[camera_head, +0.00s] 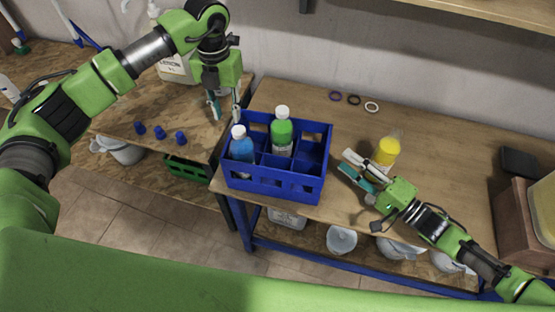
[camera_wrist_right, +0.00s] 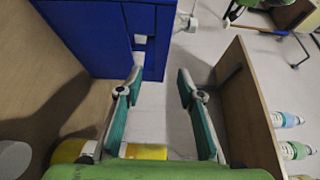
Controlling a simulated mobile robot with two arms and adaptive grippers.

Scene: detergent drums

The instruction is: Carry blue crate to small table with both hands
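The blue crate (camera_head: 276,186) stands on the wooden table at the front left corner, with a blue bottle (camera_head: 241,148) and a green bottle (camera_head: 281,134) upright in its compartments. My left gripper (camera_head: 225,103) points down by the crate's back left corner; its fingers are apart and hold nothing. My right gripper (camera_head: 354,170) is open, right of the crate and apart from it. In the right wrist view the crate (camera_wrist_right: 105,35) lies ahead and left of the open fingers (camera_wrist_right: 160,82).
A yellow bottle (camera_head: 387,153) stands close behind my right gripper. Several blue caps (camera_head: 160,132) lie on the left wooden table (camera_head: 115,122). Rings (camera_head: 371,107) lie at the back. A brown box (camera_head: 520,225) stands at the right. White containers sit on the lower shelf.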

